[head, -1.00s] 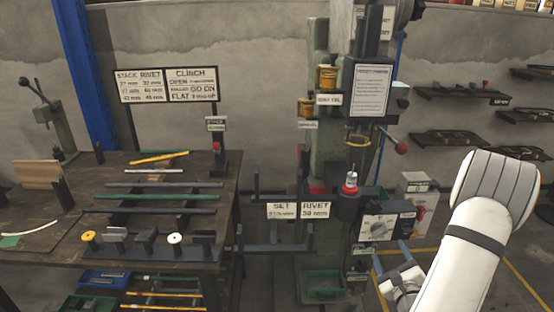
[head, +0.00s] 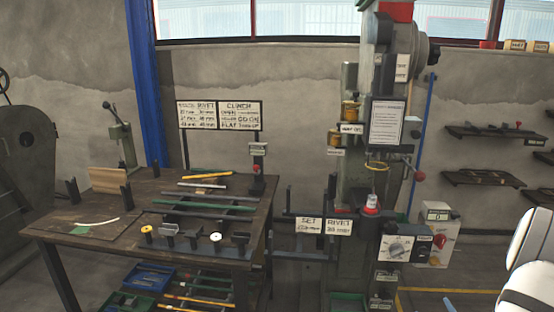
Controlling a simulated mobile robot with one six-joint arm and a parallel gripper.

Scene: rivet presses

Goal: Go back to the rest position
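My white arm shows at the lower right edge of the head view, and my gripper is out of the frame. The rivet press (head: 347,185) stands right of centre. A small red and white part (head: 371,204) sits at its work point under the head. A control box with a dial (head: 397,247) is on its front. SET and RIVET signs (head: 323,226) stand at its left side. No object in my grasp can be seen.
A wooden workbench (head: 75,233) with bars and small tools stands at left, with blue (head: 147,275) and green bins below. Wall shelves (head: 497,132) hang at right. A blue post (head: 147,85) rises behind the bench. Open floor shows at lower right.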

